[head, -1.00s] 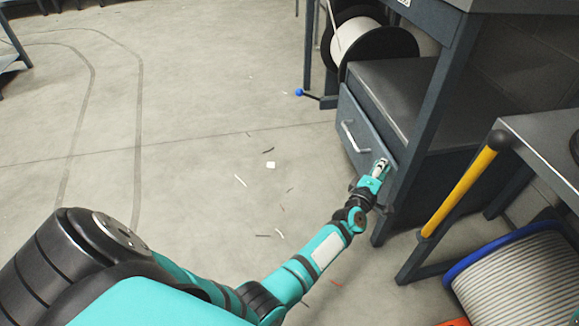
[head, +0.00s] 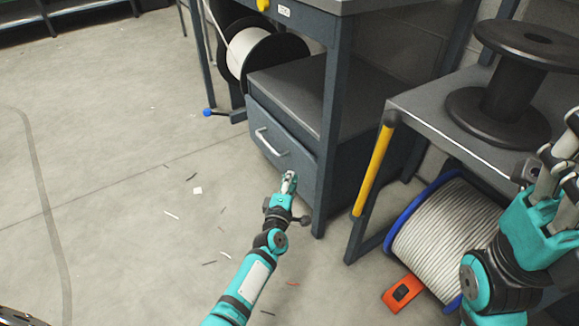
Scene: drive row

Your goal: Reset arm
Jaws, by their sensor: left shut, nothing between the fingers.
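My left gripper (head: 289,180) is shut and empty. In the head view it is in front of the lower right part of the grey drawer (head: 288,150), below and right of the drawer's handle (head: 270,142). I cannot tell whether its fingertips touch the drawer front. The drawer looks shut. My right gripper (head: 560,165) is at the right edge, in front of the bench with the black spool. Its fingers are partly cut off by the picture edge, and how far apart they are is unclear.
A black empty spool (head: 510,85) stands on the right bench (head: 430,110). A spool of grey cable (head: 450,235) with blue rims and an orange object (head: 402,294) are on the floor below. A yellow bar (head: 373,170) is on the bench's front. Floor at left is clear except small scraps.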

